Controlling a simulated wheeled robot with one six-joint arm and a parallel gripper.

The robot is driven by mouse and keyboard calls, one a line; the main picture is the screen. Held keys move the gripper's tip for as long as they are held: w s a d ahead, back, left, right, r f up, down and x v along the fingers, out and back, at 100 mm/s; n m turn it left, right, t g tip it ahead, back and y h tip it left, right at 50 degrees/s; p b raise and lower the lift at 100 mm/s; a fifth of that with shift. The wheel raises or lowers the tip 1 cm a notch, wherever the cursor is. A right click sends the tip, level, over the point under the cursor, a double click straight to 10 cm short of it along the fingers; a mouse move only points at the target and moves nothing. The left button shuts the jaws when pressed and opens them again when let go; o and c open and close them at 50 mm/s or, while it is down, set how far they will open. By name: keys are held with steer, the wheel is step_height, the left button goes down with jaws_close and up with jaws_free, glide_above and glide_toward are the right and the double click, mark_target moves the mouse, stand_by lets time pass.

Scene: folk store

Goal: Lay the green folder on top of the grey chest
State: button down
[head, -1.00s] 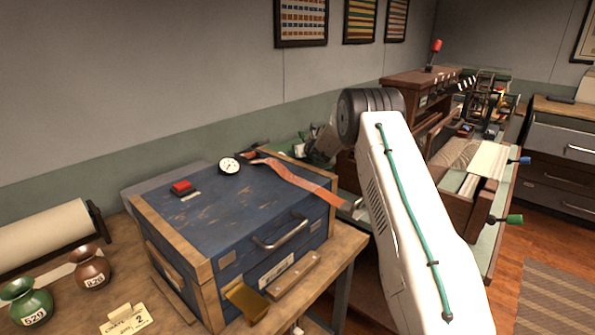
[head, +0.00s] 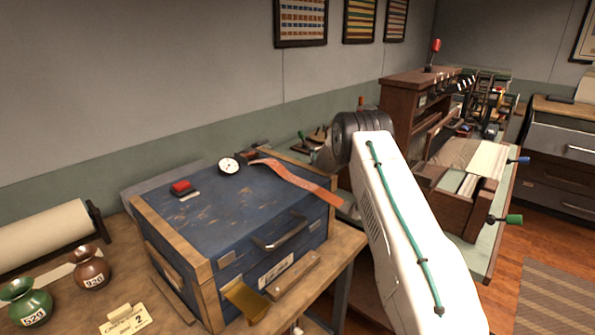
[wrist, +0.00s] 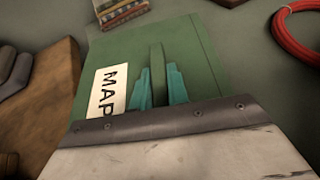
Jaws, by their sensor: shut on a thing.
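The green folder (wrist: 205,60), with a white MAP label (wrist: 108,92), fills the middle of the wrist view. My gripper (wrist: 158,88) has its two teal fingers closed on an upright green ridge of the folder. The folder lies over a grey-green surface; I cannot tell whether it touches it. In the head view my arm hides the folder and the fingers. A grey chest of drawers (head: 558,150) with a wooden top stands at the far right, well away from my arm.
A blue chest (head: 225,210) stands on the near wooden table, with a red stamp, a round dial and an orange strap on top. Vases (head: 90,268) stand left. A cluttered green bench (head: 497,225) lies behind my arm. In the wrist view, a red coil (wrist: 298,35) lies right.

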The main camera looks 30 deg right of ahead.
steer(key=c, duration=1.4)
jaws_free()
steer(key=shift+o, duration=0.2)
steer(key=shift+s+r, duration=0.2)
steer(key=v, duration=1)
steer(key=shift+s+r, duration=0.1)
steer(key=shift+s, duration=0.1)
steer(key=shift+o, duration=0.4)
steer(key=shift+s, duration=0.35)
steer(key=x, duration=0.5)
steer(key=shift+w+d, duration=0.3)
steer(key=shift+d, duration=0.1)
steer(key=shift+a+x, duration=0.2)
steer(key=shift+x, duration=1.4)
steer(key=shift+a+x, duration=0.25)
steer(key=shift+x, duration=1.4)
